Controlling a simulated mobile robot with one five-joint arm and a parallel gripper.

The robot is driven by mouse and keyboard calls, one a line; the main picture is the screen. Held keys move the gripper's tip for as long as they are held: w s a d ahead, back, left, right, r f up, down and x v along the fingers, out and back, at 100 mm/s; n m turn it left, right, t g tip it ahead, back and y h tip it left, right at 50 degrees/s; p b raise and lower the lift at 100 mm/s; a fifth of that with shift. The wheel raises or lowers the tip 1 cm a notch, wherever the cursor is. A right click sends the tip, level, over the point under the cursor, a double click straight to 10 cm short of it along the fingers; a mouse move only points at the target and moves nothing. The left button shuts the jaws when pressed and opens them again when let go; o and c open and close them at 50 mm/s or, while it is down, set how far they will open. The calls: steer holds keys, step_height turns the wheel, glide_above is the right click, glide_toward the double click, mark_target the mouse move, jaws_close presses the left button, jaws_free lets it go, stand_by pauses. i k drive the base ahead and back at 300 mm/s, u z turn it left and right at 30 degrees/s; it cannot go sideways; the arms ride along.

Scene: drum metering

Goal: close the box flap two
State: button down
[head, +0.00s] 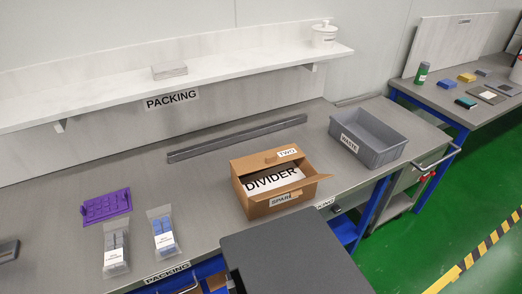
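The brown cardboard box (257,207) stands on the grey packing bench, right of the middle of the head view. Its flap two (268,161), with a white label reading TWO, is at the far side of the box and is raised clear of the opening. The opening is uncovered, and a white card reading DIVIDER (272,181) shows inside. A near flap reading SPARE (284,199) is folded outward. The exact angle of flap two is hard to tell. My gripper is not in view.
A grey bin marked WASTE (370,154) stands right of the box. A long dark bar (238,138) lies behind it. A purple tray (106,206) and two clear bags (116,250) lie to the left. A shelf (220,68) overhangs the bench's back.

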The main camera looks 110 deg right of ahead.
mark_target(246, 165)
steer(key=u, duration=0.05)
steer(key=k, duration=1.45)
steer(key=u, duration=1.8)
steer(key=i, duration=1.3)
steer(key=z, duration=3.25)
steer(key=i, duration=1)
steer(key=u, duration=0.05)
